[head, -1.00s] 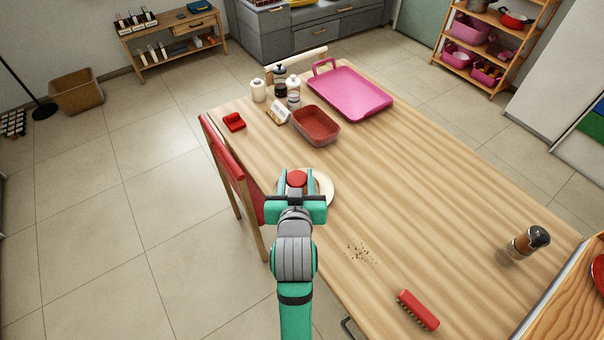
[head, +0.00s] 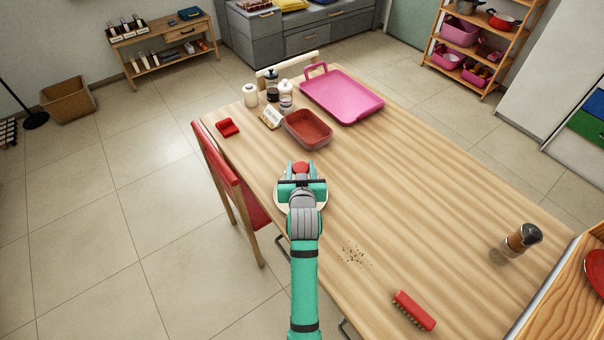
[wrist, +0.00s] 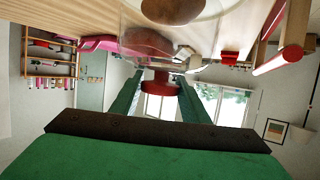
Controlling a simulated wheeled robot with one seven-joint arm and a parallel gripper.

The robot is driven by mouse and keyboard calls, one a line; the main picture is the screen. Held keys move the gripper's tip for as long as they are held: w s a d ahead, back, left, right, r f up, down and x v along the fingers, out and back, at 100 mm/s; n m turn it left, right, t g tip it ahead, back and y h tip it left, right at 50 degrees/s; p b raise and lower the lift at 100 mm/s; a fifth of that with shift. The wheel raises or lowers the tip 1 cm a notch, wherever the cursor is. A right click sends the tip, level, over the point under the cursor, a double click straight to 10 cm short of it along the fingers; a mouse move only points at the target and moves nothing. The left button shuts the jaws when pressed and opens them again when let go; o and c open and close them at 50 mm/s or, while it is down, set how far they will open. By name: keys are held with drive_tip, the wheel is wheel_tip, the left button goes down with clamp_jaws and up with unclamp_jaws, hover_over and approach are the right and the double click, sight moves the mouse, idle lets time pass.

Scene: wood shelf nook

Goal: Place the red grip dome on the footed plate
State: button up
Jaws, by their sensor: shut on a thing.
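My gripper (head: 300,168) is shut on the red grip (head: 301,166) of the dome over the table's left side. In the wrist view the red grip (wrist: 160,88) sits between the fingers (wrist: 158,82), with the dome's clear body (wrist: 130,20) beyond it. The pale footed plate (head: 279,205) is mostly hidden under my gripper in the head view. In the wrist view its pale round surface (wrist: 214,10) shows at the top edge, with a brown item (wrist: 172,8) on it. I cannot tell whether dome and plate touch.
A reddish bin (head: 307,130), a pink tray (head: 342,96), bottles (head: 285,95) and a small red item (head: 228,128) stand farther back. A red chair (head: 222,165) is at the left edge. A brush (head: 414,310), crumbs (head: 355,254) and a shaker (head: 522,239) are nearer.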

drive_tip(key=shift+f, duration=1.45)
drive_tip(key=o, duration=1.1)
drive_tip(key=shift+f, duration=0.15)
